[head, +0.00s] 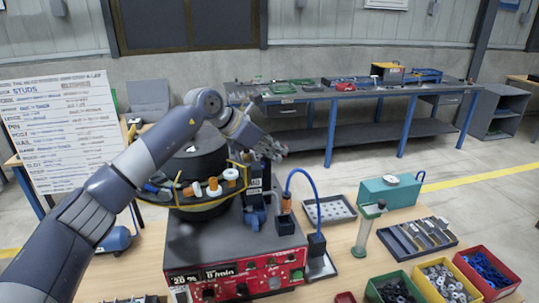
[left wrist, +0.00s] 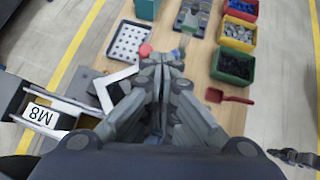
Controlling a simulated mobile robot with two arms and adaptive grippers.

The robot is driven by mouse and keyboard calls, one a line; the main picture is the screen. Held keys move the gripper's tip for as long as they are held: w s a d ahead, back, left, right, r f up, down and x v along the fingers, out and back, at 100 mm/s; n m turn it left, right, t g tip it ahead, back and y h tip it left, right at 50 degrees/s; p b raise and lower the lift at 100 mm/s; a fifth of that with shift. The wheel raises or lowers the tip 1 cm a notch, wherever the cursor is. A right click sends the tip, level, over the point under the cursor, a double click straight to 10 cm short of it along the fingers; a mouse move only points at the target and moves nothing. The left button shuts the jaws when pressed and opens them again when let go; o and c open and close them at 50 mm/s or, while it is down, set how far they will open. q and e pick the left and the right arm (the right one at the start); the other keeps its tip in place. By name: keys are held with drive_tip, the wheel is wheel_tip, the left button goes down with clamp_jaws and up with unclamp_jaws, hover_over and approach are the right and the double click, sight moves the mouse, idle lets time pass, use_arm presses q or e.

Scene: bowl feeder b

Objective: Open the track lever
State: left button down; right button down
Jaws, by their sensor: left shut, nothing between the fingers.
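The bowl feeder has a black bowl (head: 205,155) with a yellow rim, on a dark-topped base with a red front panel (head: 235,282). Colored fittings sit along the rim. My left gripper (head: 280,152) is shut and empty, above and to the right of the bowl, in front of the back bench. In the left wrist view its closed fingers (left wrist: 163,58) point over the table. An orange part (head: 286,203) stands by a blue hose below the gripper. A red knob (left wrist: 145,50) shows beside the fingertips. I cannot tell which part is the track lever, or whether the fingers touch anything.
A sign board (head: 65,130) is at left.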

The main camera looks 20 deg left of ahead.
drive_tip(key=shift+s+a+f, duration=0.15)
drive_tip(key=shift+a+f, duration=0.05)
drive_tip(key=shift+a, duration=0.25)
drive_tip(key=shift+d, duration=0.1)
idle(0.4)
drive_tip(key=shift+a, duration=0.25)
idle(1.0)
